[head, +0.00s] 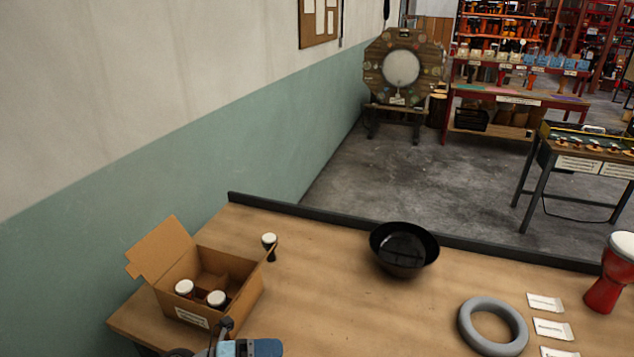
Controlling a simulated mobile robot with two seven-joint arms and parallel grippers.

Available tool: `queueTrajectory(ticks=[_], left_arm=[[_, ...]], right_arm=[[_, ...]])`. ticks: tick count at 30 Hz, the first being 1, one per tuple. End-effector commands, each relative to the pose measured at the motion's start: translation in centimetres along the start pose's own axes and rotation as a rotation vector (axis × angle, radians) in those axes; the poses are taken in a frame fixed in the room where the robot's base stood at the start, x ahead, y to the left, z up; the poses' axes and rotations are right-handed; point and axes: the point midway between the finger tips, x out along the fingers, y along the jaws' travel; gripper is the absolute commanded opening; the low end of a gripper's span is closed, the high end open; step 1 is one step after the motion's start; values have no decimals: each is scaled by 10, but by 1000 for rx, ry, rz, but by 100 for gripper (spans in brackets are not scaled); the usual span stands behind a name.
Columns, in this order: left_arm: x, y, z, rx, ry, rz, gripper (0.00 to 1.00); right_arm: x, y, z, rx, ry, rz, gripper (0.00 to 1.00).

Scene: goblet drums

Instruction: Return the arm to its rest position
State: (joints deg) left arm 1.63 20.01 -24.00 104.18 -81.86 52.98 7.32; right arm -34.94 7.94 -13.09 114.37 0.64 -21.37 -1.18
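Part of my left arm with its gripper (222,342) shows at the bottom edge, just in front of the cardboard box; the frame cuts it off, so I cannot tell whether the fingers are open or shut. My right gripper is not in view. The open cardboard box (233,266) stands at the table's left end. Two small goblet drums with white heads, one at the left (184,288) and one at the right (216,299), are inside it. Another small dark drum (269,241) stands upright behind the box's right flap.
The wooden table (330,300) has a dark raised rear edge. A black bowl (404,250) stands near that edge. A grey ring (492,327), several white cards (545,303) and a red goblet drum (611,275) are at right. The table's middle is clear.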

Motion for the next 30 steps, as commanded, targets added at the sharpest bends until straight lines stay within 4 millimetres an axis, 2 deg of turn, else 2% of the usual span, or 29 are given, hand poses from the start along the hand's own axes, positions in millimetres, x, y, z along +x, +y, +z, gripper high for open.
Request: queueTrajectory(ticks=[1, 3, 6, 8, 11, 15, 18, 22, 30], left_arm=[[-2, -9, -6, -112, -103, -115, 83], [-13, -16, -4, -282, -268, -262, 83], [-39, -6, -3, -560, -515, -419, 83], [-58, 10, -7, -743, -664, -481, 83], [-87, 49, -26, -1063, -894, -536, 83], [-114, 102, -73, -1464, -1126, -523, 83], [-122, 124, -105, -1665, -1213, -490, 83], [-125, 138, -127, -1795, -1259, -461, 83], [-125, 140, -130, -1816, -1265, -454, 83]], right_arm=[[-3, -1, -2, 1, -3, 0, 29], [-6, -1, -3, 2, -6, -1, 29], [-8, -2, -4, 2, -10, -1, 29], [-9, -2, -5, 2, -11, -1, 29], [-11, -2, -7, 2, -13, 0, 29], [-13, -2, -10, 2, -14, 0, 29], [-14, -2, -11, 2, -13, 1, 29], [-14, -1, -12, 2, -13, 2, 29], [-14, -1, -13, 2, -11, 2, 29]])
